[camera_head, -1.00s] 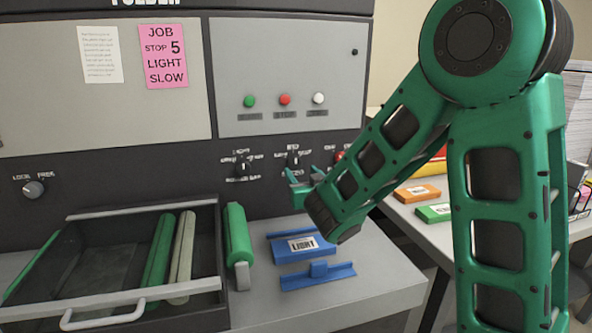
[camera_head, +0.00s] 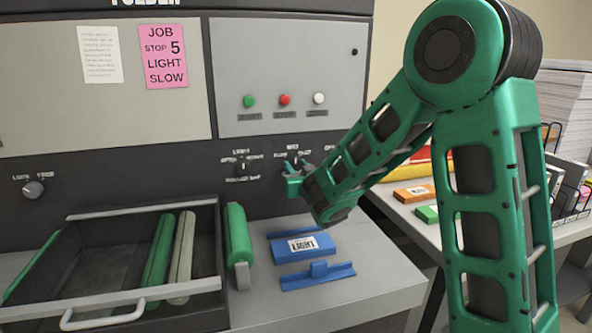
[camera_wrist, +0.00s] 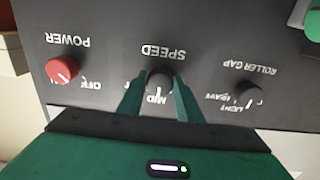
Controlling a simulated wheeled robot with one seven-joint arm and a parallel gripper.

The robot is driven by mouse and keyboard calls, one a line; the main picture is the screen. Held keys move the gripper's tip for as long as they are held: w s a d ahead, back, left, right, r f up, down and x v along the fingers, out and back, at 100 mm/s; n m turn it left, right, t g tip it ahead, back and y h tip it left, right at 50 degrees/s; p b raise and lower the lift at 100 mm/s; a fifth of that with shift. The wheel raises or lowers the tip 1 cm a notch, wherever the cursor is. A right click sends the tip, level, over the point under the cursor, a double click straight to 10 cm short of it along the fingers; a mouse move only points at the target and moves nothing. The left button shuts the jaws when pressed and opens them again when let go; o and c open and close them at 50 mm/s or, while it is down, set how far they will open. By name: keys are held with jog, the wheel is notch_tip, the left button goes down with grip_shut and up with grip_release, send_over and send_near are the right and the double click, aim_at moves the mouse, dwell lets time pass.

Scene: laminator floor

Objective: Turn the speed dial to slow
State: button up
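The speed dial (camera_wrist: 160,78) is a small dark knob under the upside-down SPEED label in the wrist view. Its white mark points to MID. My gripper (camera_wrist: 160,84) is at the panel with one green finger on each side of the knob. The fingers are apart, and I cannot tell whether they touch it. In the head view my gripper (camera_head: 297,174) is in front of the dial and hides most of it. The slow label is not readable in the wrist view, where the fingers cover the panel beside MID.
The red power knob (camera_wrist: 62,70) and dark roller gap knob (camera_wrist: 249,95) flank the dial. Below are a blue block marked LIGHT (camera_head: 303,246), a blue bracket (camera_head: 318,277), a green roller (camera_head: 237,236) and an open tray (camera_head: 140,296). A pink job sheet (camera_head: 166,54) reads SLOW.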

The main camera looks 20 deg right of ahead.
jog(key=shift+n, duration=0.3)
jog(key=n, duration=0.5)
jog(key=shift+n, duration=0.3)
jog(key=n, duration=0.5)
jog(key=shift+d+n, duration=0.1)
jog(key=shift+n, duration=0.2)
dwell(0.3)
jog(key=o, duration=1)
jog(key=shift+o, duration=0.2)
jog(key=shift+s, duration=0.1)
jog(key=s, duration=1)
jog(key=shift+s, duration=0.25)
